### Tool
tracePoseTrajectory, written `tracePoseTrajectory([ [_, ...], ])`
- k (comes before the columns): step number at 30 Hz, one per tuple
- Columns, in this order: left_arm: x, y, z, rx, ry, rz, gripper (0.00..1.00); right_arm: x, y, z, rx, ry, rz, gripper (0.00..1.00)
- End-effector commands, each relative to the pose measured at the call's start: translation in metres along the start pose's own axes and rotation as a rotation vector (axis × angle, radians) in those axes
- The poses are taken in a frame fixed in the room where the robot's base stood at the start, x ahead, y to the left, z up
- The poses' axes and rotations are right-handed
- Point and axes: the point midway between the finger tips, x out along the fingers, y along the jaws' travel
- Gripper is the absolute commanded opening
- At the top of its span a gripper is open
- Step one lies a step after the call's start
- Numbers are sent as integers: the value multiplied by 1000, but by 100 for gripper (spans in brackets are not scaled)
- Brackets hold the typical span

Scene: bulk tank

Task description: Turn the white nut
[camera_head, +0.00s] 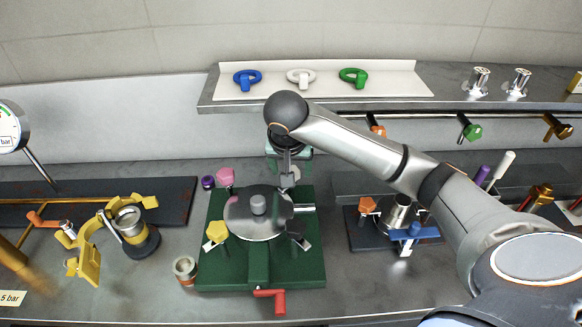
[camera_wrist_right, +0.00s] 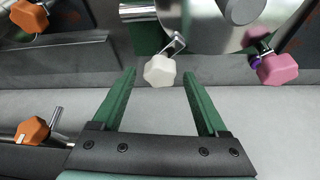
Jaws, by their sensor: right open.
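The white nut (camera_wrist_right: 159,71) is a faceted knob on a short metal bolt, at the edge of the round metal lid (camera_head: 240,217) on the green base (camera_head: 211,273). My right gripper (camera_wrist_right: 160,77) is open, with its two green fingers apart. In the right wrist view the nut shows between the fingertips, with a gap on each side; I cannot tell the depth between them. In the head view my right arm reaches over the lid's far side, and the gripper largely hides the nut. My left gripper is not in view.
A pink nut (camera_head: 226,176), a yellow nut (camera_head: 217,231) and a dark nut (camera_head: 297,228) sit around the lid. A red handle (camera_head: 270,294) projects at the front. A metal shelf (camera_head: 440,97) with coloured rings stands behind. Orange knobs (camera_wrist_right: 31,131) lie left in the wrist view.

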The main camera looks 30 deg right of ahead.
Motion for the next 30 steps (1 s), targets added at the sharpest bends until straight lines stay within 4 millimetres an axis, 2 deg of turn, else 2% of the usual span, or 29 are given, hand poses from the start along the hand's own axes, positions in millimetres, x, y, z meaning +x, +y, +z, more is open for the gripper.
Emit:
tracePoseTrajectory([
  [2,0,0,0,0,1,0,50,0,0,0,0,0,0,74],
  [21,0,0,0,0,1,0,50,0,0,0,0,0,0,2],
  [30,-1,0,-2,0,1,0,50,-1,0,0,-11,0,-4,0],
])
